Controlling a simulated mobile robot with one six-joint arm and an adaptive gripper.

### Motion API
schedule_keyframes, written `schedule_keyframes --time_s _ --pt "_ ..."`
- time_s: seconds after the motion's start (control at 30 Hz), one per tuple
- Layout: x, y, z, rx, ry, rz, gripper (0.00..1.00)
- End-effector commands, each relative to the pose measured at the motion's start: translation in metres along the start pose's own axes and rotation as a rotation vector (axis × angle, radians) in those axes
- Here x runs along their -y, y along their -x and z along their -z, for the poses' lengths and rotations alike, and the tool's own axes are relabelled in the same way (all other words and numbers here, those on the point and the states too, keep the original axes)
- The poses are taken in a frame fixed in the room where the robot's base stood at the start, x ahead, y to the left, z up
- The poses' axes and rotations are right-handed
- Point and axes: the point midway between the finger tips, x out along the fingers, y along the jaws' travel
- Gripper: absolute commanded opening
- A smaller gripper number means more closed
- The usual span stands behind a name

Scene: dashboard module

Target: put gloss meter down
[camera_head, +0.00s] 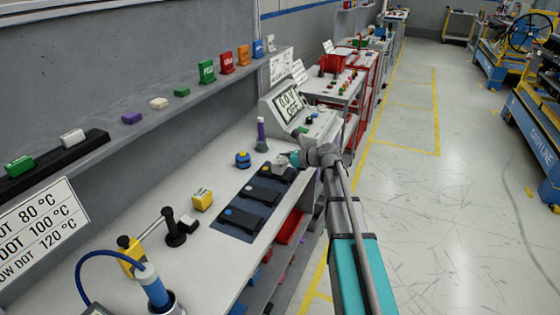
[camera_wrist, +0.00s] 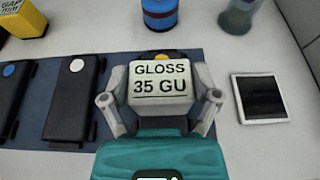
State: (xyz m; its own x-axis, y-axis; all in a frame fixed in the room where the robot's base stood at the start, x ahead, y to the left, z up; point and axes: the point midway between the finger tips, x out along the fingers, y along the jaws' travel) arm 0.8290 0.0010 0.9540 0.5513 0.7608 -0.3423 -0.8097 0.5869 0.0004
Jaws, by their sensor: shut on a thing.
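The gloss meter (camera_wrist: 160,82) is a pale grey box whose face reads "GLOSS 35 GU". My gripper (camera_wrist: 160,98) is shut on it, with one finger on each side. In the head view my gripper (camera_head: 291,158) is over the bench near its right edge, and the meter (camera_head: 281,161) shows as a small pale shape. The meter is over the third black panel (camera_head: 278,173) on the dark blue mat, with a yellow dot partly showing behind it. Its underside is hidden, so I cannot tell whether it touches the panel.
Two more black panels (camera_wrist: 73,98) (camera_wrist: 13,97) lie to the left.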

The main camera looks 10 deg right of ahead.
Motion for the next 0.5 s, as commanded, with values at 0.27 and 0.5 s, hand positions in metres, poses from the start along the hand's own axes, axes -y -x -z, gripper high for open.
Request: schedule_keyframes --time_s 0.27,0.5 --pt "0.0002 -0.0006 0.0021 0.000 0.000 0.000 1.00" --pt "0.0002 -0.0005 0.0021 0.000 0.000 0.000 1.00"
